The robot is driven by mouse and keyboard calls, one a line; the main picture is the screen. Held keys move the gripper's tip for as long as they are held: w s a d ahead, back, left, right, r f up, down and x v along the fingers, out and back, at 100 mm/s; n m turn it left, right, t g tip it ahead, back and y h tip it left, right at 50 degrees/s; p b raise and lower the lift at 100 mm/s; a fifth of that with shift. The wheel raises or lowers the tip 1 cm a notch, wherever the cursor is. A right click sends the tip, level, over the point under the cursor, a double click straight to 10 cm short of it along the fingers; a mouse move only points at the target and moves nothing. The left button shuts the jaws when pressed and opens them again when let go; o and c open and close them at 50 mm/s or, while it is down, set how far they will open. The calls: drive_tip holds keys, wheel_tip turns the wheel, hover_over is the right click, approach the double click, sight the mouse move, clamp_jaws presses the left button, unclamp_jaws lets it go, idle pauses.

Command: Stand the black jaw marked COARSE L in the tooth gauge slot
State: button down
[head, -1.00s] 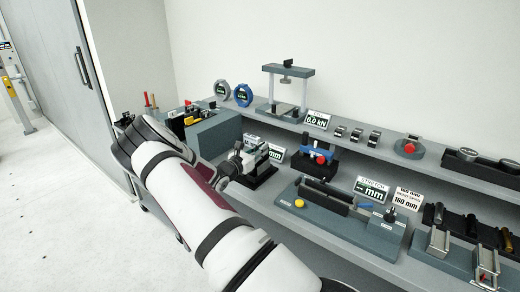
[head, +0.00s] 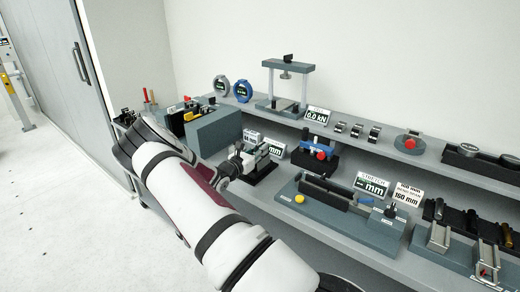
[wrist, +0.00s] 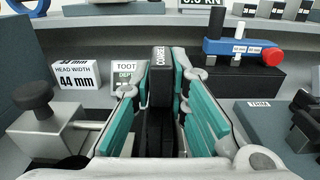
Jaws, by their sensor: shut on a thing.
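In the wrist view the black jaw (wrist: 161,62), lettered COARSE on its top end, stands upright between the teal finger pads of my gripper (wrist: 160,85). My gripper is shut on it. A sign reading TOOT and DEP (wrist: 125,77), partly hidden by my finger, stands just behind on the left. A dark part lies below and in front of the jaw; I cannot tell whether the jaw touches it or where the slot is. In the head view my gripper (head: 234,166) is at the black-based gauge (head: 262,172), and the jaw is not distinct there.
A HEAD WIDTH 44 mm sign (wrist: 76,74) and a metal block with a black knob (wrist: 40,118) are left of my gripper. A blue-armed fixture with a red knob (wrist: 243,50) is at the right. In the head view a long grey stretch fixture (head: 335,205) lies to the right.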

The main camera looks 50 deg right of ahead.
drive_tip(key=shift+f, duration=0.7)
drive_tip(key=c, duration=1.5)
unclamp_jaws()
drive_tip(key=shift+f, duration=0.1)
drive_tip(key=shift+s+a+f, duration=0.1)
drive_tip(key=shift+a+f, duration=0.15)
drive_tip(key=a, duration=1.1)
drive_tip(key=shift+s+a+r, duration=0.3)
drive_tip(key=shift+s, duration=0.05)
